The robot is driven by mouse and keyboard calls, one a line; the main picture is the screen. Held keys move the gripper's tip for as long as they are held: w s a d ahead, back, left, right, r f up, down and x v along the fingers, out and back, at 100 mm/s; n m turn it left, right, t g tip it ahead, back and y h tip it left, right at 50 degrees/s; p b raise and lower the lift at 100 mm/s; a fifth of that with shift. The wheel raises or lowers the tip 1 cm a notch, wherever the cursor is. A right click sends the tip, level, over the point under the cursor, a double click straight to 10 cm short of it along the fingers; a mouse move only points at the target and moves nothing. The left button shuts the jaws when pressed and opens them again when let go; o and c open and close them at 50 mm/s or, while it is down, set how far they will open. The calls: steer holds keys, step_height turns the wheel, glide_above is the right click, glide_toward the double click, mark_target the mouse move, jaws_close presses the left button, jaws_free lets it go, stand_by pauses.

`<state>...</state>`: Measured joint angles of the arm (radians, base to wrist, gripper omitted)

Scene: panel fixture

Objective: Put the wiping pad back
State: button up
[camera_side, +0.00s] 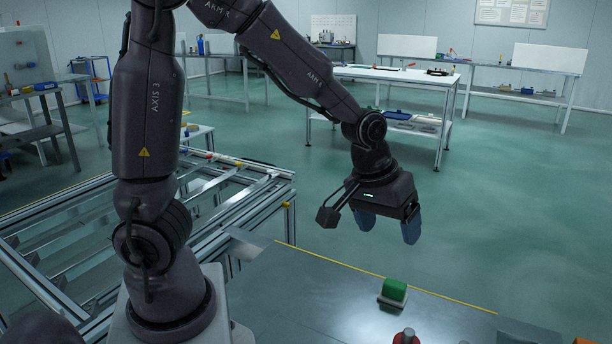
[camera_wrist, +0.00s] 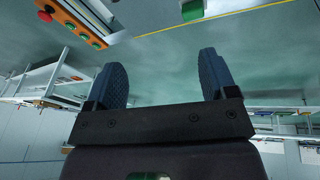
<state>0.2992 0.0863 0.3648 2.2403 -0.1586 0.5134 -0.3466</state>
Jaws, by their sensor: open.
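A small green block with a pale base, which looks like the wiping pad (camera_side: 394,291), rests on the grey metal table (camera_side: 300,300) near its yellow-edged far side. The green part also shows at the top edge of the wrist view (camera_wrist: 192,10), partly cut off. I cannot tell whether it sits in a holder. My gripper (camera_side: 388,226) hangs above the table's far edge with its blue fingers pointing down, apart from the block. In the wrist view the two fingers (camera_wrist: 160,78) stand wide apart with nothing between them.
A red knob (camera_side: 406,337) stands at the bottom of the side view, near the block. An orange panel (camera_wrist: 70,20) with several buttons shows in the wrist view. An aluminium frame (camera_side: 230,190) stands to the left. The table left of the block is clear.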

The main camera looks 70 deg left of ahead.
steer(key=s+d+r+m+t, duration=0.1)
steer(key=s+r+m+t, duration=0.1)
steer(key=s+r+m, duration=0.4)
steer(key=s+r, duration=0.5)
steer(key=s, duration=0.3)
steer(key=shift+s, duration=0.3)
